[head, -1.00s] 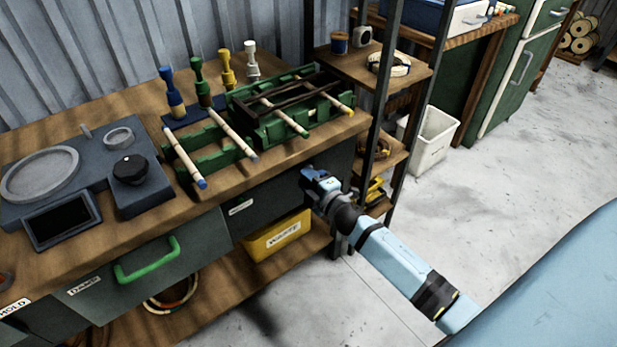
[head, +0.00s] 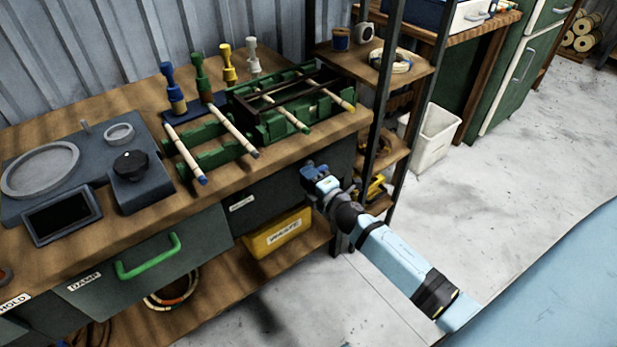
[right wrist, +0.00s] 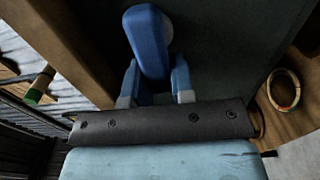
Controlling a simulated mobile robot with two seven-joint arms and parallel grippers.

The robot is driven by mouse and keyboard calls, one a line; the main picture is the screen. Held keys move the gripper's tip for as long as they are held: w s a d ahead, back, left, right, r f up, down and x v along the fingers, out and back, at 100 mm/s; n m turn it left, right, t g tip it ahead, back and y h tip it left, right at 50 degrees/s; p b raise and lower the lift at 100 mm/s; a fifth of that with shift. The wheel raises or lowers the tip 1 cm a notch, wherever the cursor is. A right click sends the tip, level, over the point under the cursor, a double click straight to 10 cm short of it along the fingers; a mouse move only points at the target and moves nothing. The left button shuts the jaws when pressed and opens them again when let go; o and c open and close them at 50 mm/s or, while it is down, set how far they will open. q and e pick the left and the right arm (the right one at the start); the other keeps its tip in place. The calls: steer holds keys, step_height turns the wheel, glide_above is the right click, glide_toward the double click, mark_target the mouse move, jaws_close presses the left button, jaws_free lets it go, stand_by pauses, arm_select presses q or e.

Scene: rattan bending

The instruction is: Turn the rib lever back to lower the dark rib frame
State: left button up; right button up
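The blue rib lever (right wrist: 149,43) stands out from the dark bench front, slightly tilted in the right wrist view. In the head view the same gripper (head: 316,178) is at the bench front below the fixture, and the lever is hard to separate from the fingers. My left gripper is not in view.
More canes (head: 235,130) lie on a green rack left of the fixture. Several coloured pegs (head: 200,80) stand behind. A black shelf post (head: 378,100) rises close to the right of the bench. A yellow bin (head: 278,234) sits below.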

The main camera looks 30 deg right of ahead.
steer(key=o, duration=0.4)
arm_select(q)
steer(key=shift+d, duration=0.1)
arm_select(e)
steer(key=shift+o, duration=0.2)
steer(key=shift+s, duration=0.1)
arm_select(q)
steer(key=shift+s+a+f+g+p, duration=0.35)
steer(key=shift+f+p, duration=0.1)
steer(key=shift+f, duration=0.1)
arm_select(e)
steer(key=s+d, duration=0.1)
steer(key=s, duration=1.2)
steer(key=shift+s, duration=0.3)
